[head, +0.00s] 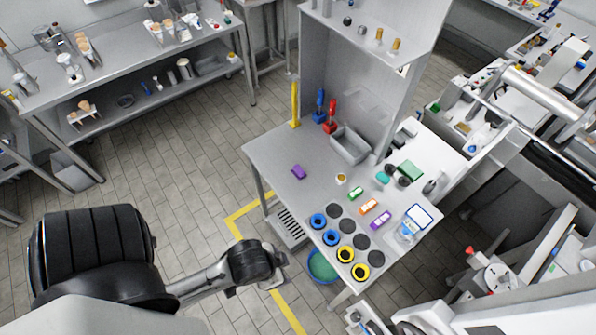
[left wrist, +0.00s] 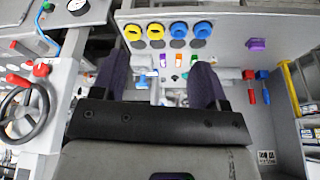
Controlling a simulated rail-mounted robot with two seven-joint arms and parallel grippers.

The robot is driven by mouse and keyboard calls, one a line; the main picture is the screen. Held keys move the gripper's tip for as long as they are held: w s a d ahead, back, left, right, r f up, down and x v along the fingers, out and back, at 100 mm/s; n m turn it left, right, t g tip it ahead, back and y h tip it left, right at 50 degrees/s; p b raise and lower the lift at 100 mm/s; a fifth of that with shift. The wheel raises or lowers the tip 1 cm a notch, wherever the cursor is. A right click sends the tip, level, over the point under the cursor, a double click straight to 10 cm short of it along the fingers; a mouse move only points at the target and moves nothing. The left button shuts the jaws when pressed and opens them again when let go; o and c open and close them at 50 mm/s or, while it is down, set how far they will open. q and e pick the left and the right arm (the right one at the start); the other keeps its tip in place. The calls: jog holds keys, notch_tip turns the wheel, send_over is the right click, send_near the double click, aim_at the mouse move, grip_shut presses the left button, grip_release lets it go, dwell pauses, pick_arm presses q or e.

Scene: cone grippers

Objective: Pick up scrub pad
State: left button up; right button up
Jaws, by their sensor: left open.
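A small purple block (head: 298,172) lies alone on the left part of the grey table and also shows at upper right in the left wrist view (left wrist: 257,44). A dark green flat pad-like piece (head: 411,170) lies on the table's back right. I cannot tell for sure which is the scrub pad. My left arm reaches in from the left in the head view, its wrist (head: 250,262) short of the table's front edge. In the left wrist view my left gripper (left wrist: 160,72) is open, its dark fingers apart and clear of both pieces. My right gripper is not in view.
The table (head: 265,150) has blue rings (head: 318,221) and yellow rings (head: 345,254) in front. Small green, orange and purple pieces lie behind them. A grey bin (head: 350,145), a yellow post (head: 295,104) and blue and red upright pieces stand at the back. The table's left part is mostly clear.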

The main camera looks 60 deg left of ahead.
pick_arm(q)
jog(key=shift+o, duration=0.4)
jog(key=shift+a, duration=0.25)
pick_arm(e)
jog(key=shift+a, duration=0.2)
pick_arm(q)
jog(key=o, duration=0.4)
jog(key=shift+s, duration=0.1)
jog(key=shift+f, duration=0.1)
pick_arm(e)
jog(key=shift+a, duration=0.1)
